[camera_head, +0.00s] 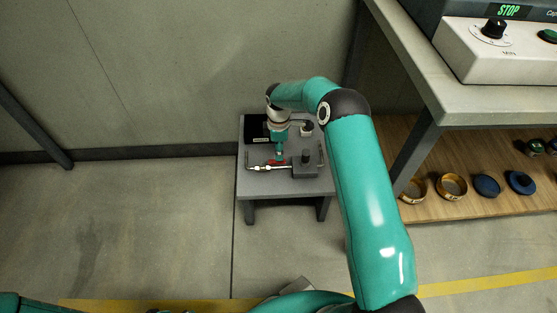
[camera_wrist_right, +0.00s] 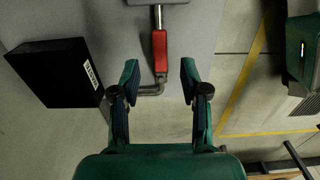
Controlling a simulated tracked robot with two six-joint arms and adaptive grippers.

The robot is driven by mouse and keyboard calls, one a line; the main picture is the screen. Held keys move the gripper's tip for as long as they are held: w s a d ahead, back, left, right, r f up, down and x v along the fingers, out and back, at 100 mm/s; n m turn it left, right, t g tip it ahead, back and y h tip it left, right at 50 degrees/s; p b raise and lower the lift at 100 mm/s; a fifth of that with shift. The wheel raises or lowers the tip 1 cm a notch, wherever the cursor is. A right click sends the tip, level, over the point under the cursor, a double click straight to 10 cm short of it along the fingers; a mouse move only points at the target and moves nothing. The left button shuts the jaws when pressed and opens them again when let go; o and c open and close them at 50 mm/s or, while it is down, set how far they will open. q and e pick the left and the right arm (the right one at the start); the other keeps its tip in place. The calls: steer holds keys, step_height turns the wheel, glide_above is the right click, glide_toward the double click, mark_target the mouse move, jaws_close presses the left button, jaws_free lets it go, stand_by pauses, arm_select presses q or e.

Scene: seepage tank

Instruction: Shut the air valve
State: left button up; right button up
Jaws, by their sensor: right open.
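The air valve shows as a red handle (camera_head: 277,161) on a metal pipe run on top of a small grey table (camera_head: 243,185). In the right wrist view, the red handle (camera_wrist_right: 159,50) lies in line with the straight pipe, which ends in a bend. My right gripper (camera_head: 279,153) points down over the table, close to the handle. In the wrist view its fingers (camera_wrist_right: 160,80) are open and empty, with the handle in the gap's line, beyond the fingertips. Contact is not visible. My left gripper is not in view.
A black box (camera_wrist_right: 52,72) lies beside the valve. A dark block with a knob (camera_head: 305,165) stands on the table to the right. A workbench (camera_head: 470,115) with a control unit (camera_head: 480,50) and a lower shelf of rings is at right. The floor at left is clear.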

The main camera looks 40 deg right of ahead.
mark_target(273, 163)
step_height(273, 163, down, 5)
steer(key=shift+b, duration=0.45)
jaws_close()
